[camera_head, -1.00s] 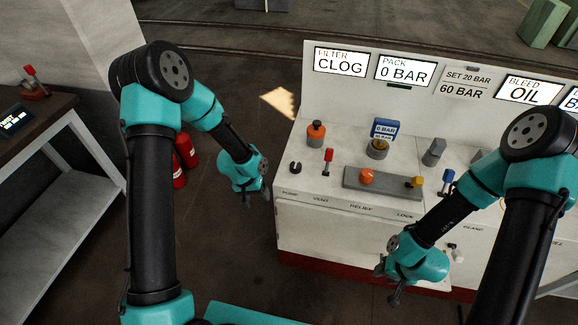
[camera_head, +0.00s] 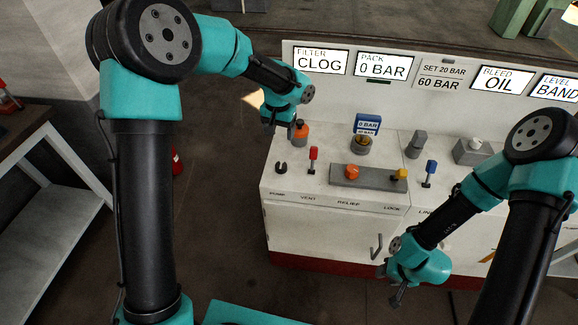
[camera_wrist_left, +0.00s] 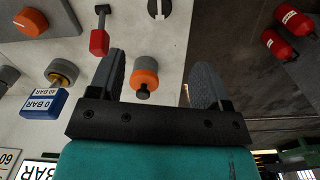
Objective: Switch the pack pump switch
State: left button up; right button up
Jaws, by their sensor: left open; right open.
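The pump switch is a small dark round knob (camera_head: 281,168) at the front left of the white console, above the PUMP label (camera_head: 277,193). In the left wrist view it is a dark disc with a pale bar (camera_wrist_left: 158,9), cut by the top edge. My left gripper (camera_head: 280,130) is open and empty, above the console's left edge behind the switch. In the left wrist view its fingers (camera_wrist_left: 157,78) stand either side of an orange-and-grey knobbed part (camera_wrist_left: 145,75); contact cannot be told. My right gripper (camera_head: 390,287) is open and empty before the console front.
A red-tipped lever (camera_head: 313,158) stands right of the switch. A grey block with an orange knob (camera_head: 352,172) and a yellow knob (camera_head: 400,174) lies further right. A blue gauge (camera_head: 367,124) stands behind. The PACK display (camera_head: 384,66) reads 0 BAR.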

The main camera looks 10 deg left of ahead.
aim_at(281, 166)
pick_arm(q)
jog(key=shift+r, duration=0.2)
jog(key=shift+f, duration=0.1)
notch_tip(281, 166, down, 17)
jog(key=shift+f, duration=0.15)
dwell(0.7)
jog(key=shift+c, duration=0.3)
jog(key=c, duration=0.9)
jog(key=shift+o, duration=0.2)
